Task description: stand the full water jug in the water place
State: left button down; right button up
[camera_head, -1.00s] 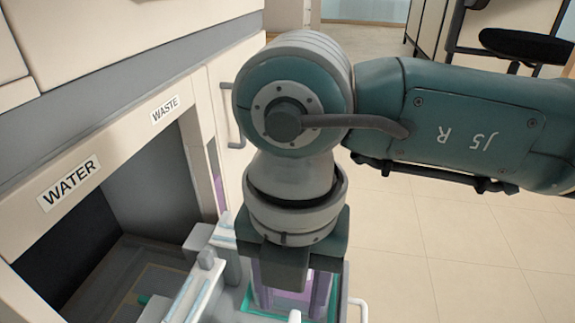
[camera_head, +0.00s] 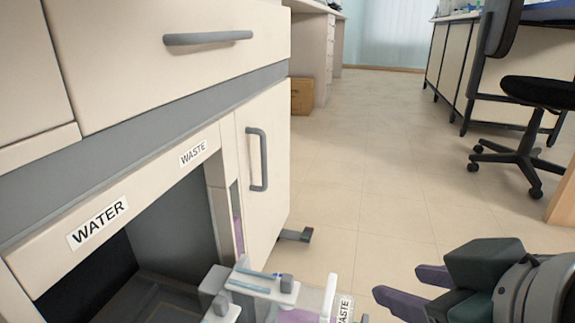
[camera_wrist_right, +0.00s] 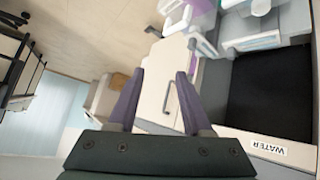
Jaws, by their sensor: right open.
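The water place (camera_head: 75,285) is the dark bay under the WATER label (camera_head: 97,222), at the lower left of the head view. The same bay (camera_wrist_right: 270,95) shows dark in the right wrist view, and no jug shows in its visible part. I cannot make out a full water jug in either view. A clear container with purple contents and a WASTE label (camera_head: 344,308) stands at the bottom edge of the head view, mostly cut off. My right gripper (camera_head: 400,282) is open and empty, to the right of that container. My left gripper is out of view.
White and grey fittings (camera_head: 255,285) stick out in front of the bays. The WASTE bay label (camera_head: 193,152) is right of the WATER one. A cabinet door with a grey handle (camera_head: 257,160) is beside them. The floor is clear towards an office chair (camera_head: 535,110).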

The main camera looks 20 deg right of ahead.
jog(key=s+f+g+y, duration=0.1)
jog(key=s+f+g, duration=0.4)
jog(key=s, duration=0.6)
jog(key=shift+s+a+f+n+g+y, duration=0.15)
jog(key=shift+s+a+n+g+y, duration=0.15)
jog(key=shift+n+g, duration=0.1)
